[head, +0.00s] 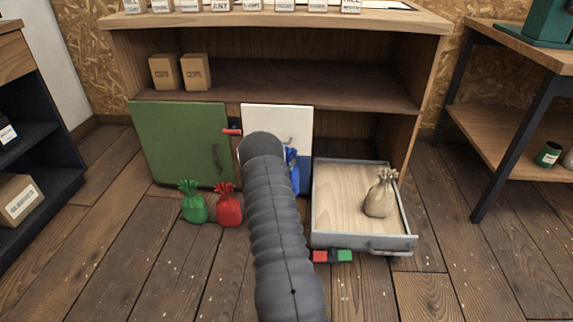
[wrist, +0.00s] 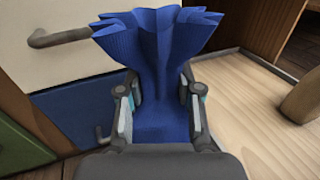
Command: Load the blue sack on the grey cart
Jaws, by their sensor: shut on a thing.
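The blue sack (head: 293,170) shows only in part behind my arm in the head view, beside the left side of the grey cart (head: 413,243). In the wrist view the blue sack (wrist: 155,50) fills the middle, its gathered neck between the fingers. My gripper (wrist: 160,88) is shut on it. The cart's pale wooden floor (wrist: 245,95) shows just right of the sack; I cannot tell whether the sack touches it. My arm hides the gripper in the head view.
A beige sack (head: 380,196) stands in the cart's right part; its left part is bare. A green sack (head: 193,204) and red sack (head: 228,207) stand on the floor. A green panel (head: 178,145) and white panel (head: 290,122) stand behind. Shelving (head: 260,75) backs the scene.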

